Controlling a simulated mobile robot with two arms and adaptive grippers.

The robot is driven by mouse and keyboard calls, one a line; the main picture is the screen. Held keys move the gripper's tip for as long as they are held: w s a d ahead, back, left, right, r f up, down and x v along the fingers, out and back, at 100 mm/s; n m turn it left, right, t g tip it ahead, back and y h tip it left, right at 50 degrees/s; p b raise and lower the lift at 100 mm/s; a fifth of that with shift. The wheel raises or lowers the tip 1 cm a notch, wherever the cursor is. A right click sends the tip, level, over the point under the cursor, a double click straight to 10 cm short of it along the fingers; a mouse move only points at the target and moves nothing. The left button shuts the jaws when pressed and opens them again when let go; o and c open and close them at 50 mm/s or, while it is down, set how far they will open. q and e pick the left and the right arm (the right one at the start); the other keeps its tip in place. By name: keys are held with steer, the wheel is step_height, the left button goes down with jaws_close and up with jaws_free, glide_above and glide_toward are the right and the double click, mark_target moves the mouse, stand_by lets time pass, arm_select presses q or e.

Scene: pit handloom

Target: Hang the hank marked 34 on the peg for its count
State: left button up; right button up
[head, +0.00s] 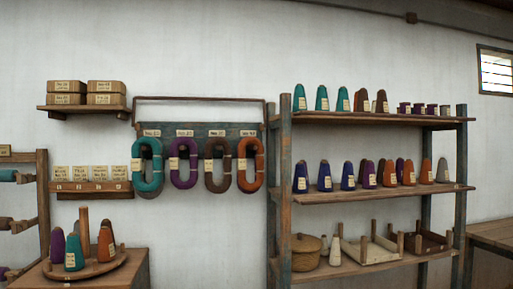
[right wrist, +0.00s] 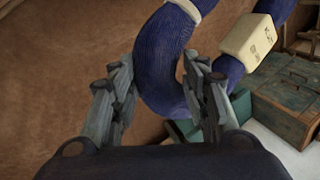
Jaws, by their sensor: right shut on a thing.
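My right gripper (right wrist: 160,72) is shut on a dark blue hank (right wrist: 165,40), with a finger on each side of its lower bend. A cream tag (right wrist: 248,37) is wrapped around the hank; its writing is too small to read. In the head view, a peg rail (head: 197,127) on the wall bears count labels that I cannot read surely. Teal (head: 157,160), purple (head: 193,165), brown (head: 226,170) and orange (head: 259,165) hanks hang under them, left to right. Neither gripper shows in the head view.
A shelf rack (head: 380,191) with cones, spools and a basket (head: 305,252) stands right of the rail. A low stand with cones (head: 107,268) is at lower left. A small box shelf (head: 80,108) is on the wall. A green chest (right wrist: 290,95) shows in the wrist view.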

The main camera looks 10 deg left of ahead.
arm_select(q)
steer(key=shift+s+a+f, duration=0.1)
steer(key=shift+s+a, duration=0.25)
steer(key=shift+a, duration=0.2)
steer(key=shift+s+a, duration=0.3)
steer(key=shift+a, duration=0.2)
